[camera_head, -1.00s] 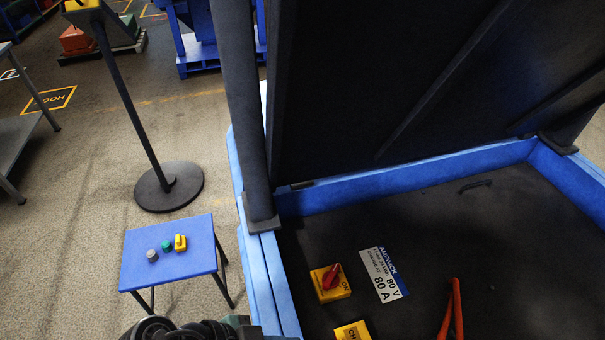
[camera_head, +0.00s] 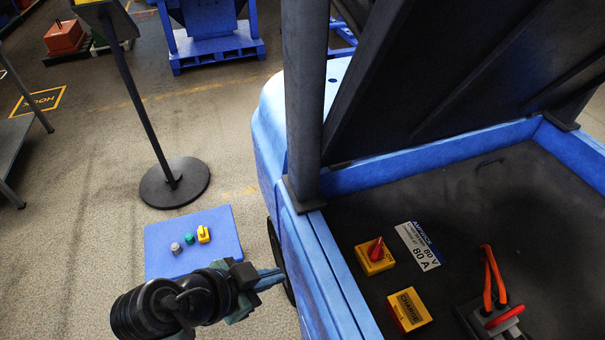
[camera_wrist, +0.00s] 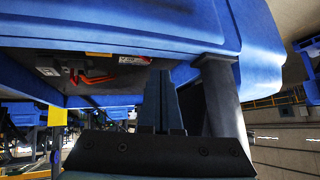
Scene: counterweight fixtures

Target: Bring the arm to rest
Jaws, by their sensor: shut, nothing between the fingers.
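My gripper (camera_head: 272,277) shows at the lower middle of the head view, at the end of my dark arm. Its fingers are shut with nothing between them and point right, toward the side of the blue truck body (camera_head: 318,275). It looks close to that side, but I cannot tell whether it touches. A small blue table (camera_head: 215,222) with a grey, a green and a yellow knob stands just behind and left of it. In the wrist view the dark gripper body (camera_wrist: 160,152) fills the bottom edge.
The truck's open bay holds a yellow box with a red switch (camera_head: 375,256), a yellow charge box (camera_head: 408,309) and a red-handled connector (camera_head: 494,285). A raised dark cover (camera_head: 440,70) stands over it. A post on a round base (camera_head: 174,184) stands left.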

